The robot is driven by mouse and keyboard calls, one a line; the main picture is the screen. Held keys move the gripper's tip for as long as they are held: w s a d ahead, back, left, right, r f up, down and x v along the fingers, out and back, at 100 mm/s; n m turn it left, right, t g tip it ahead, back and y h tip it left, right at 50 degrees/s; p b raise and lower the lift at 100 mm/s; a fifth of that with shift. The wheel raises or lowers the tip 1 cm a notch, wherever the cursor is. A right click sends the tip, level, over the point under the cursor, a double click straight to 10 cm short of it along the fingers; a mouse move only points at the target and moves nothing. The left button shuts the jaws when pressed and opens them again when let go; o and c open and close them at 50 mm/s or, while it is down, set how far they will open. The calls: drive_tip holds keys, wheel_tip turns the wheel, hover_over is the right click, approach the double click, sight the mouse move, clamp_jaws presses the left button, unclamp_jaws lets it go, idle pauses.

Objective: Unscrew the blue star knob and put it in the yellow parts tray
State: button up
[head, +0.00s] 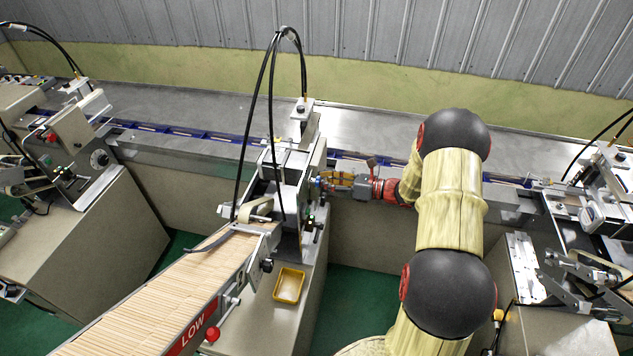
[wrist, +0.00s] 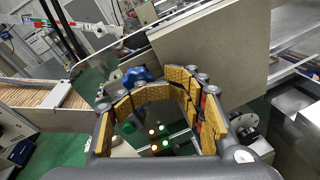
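The blue star knob (head: 318,182) is on the right side of the grey machine head in the middle of the head view. It also shows in the wrist view (wrist: 138,76), partly hidden behind the fingertips. My gripper (head: 334,182) points left at the knob, with its fingertips close to it; I cannot tell whether they touch. In the wrist view its yellow-padded fingers (wrist: 150,91) are spread around a gap with nothing held in it. The yellow parts tray (head: 276,284) stands on the machine's base, below and left of my gripper, and looks empty.
A feeder full of wooden sticks (head: 165,295) slopes down left, with a red ball handle (head: 212,334) near the tray. A green button (wrist: 127,127) and lit lamps lie behind the fingers. Black cables (head: 270,90) arch over the machine. The conveyor (head: 380,115) runs behind.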

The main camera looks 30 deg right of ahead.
drive_tip(key=shift+o, duration=0.2)
drive_tip(key=m+g+y+p, duration=0.1)
drive_tip(key=m+p, duration=0.4)
drive_tip(key=m, duration=0.1)
drive_tip(key=m+g+y+p, duration=0.1)
drive_tip(key=m+p, duration=0.4)
drive_tip(key=m, duration=0.2)
drive_tip(key=m+g+y+p, duration=0.1)
drive_tip(key=m+y+p, duration=0.1)
drive_tip(key=m+p, duration=0.3)
drive_tip(key=shift+d+m+g, duration=0.1)
drive_tip(key=shift+m+g, duration=0.2)
drive_tip(key=shift+m, duration=0.4)
drive_tip(key=shift+s+r, duration=0.1)
drive_tip(key=shift+r, duration=0.1)
drive_tip(key=shift+s+a+r+p, duration=0.15)
drive_tip(key=shift+s+a+p, duration=0.15)
drive_tip(key=shift+p, duration=0.1)
drive_tip(key=shift+s+a+r+p, duration=0.3)
drive_tip(key=shift+s+a+p, duration=0.1)
drive_tip(key=shift+s+p, duration=0.05)
drive_tip(key=c, duration=0.4)
